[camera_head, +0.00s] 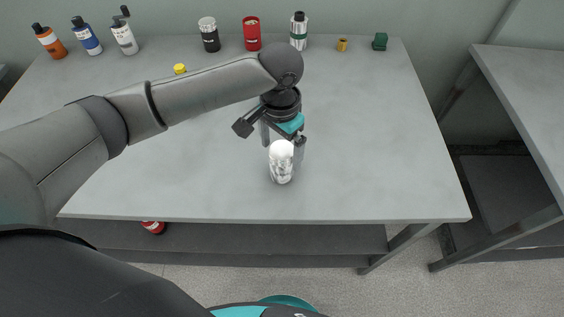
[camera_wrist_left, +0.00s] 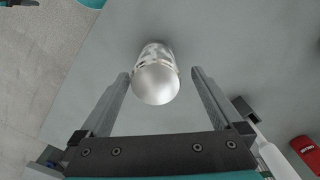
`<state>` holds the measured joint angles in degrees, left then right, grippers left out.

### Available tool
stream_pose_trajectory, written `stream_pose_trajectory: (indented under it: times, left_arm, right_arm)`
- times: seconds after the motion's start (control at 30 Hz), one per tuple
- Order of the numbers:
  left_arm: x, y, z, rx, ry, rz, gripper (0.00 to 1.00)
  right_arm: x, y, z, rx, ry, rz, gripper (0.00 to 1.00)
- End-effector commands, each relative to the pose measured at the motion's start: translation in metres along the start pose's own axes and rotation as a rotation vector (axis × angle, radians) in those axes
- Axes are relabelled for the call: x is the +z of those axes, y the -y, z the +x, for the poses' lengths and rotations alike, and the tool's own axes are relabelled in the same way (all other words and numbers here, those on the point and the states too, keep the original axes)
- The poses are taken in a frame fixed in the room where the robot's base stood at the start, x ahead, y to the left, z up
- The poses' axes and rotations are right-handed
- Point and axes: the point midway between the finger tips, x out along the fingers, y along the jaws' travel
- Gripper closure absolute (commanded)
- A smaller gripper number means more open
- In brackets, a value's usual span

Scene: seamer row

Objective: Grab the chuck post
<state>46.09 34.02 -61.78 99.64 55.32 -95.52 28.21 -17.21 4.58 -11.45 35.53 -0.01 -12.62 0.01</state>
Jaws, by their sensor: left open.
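A silvery, shiny post with a pale rounded top (camera_head: 281,165), which I take to be the chuck post, stands upright near the front middle of the table. It also shows in the left wrist view (camera_wrist_left: 156,82). My left gripper (camera_head: 284,144) is open above and just behind it. In the left wrist view the post's top appears between the tips of the two fingers, with a gap on each side. Whether the fingers reach down beside it I cannot tell. My right gripper is out of view.
The grey table (camera_head: 380,160) is clear around the post. Several bottles and cans line its back edge, including a red can (camera_head: 251,34) and a silver-and-black cylinder (camera_head: 298,31). A small yellow item (camera_head: 180,69) shows behind my left arm. Another table (camera_head: 530,100) stands at right.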

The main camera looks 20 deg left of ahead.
Motion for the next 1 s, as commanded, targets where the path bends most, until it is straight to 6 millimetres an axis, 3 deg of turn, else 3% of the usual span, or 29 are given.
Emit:
stream_pose_trajectory:
  times: [0.4,0.7,1.0]
  left_arm:
    - [0.002,-0.005,0.05,0.0,0.001,0.0,0.0]
    - [0.002,-0.005,0.053,-0.001,-0.002,0.001,0.01]
    - [0.002,-0.005,0.052,-0.001,-0.002,0.001,0.35]
  right_arm:
    - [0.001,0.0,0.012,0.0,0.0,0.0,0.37]
    - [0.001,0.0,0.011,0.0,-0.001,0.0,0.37]
    - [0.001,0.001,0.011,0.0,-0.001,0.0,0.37]
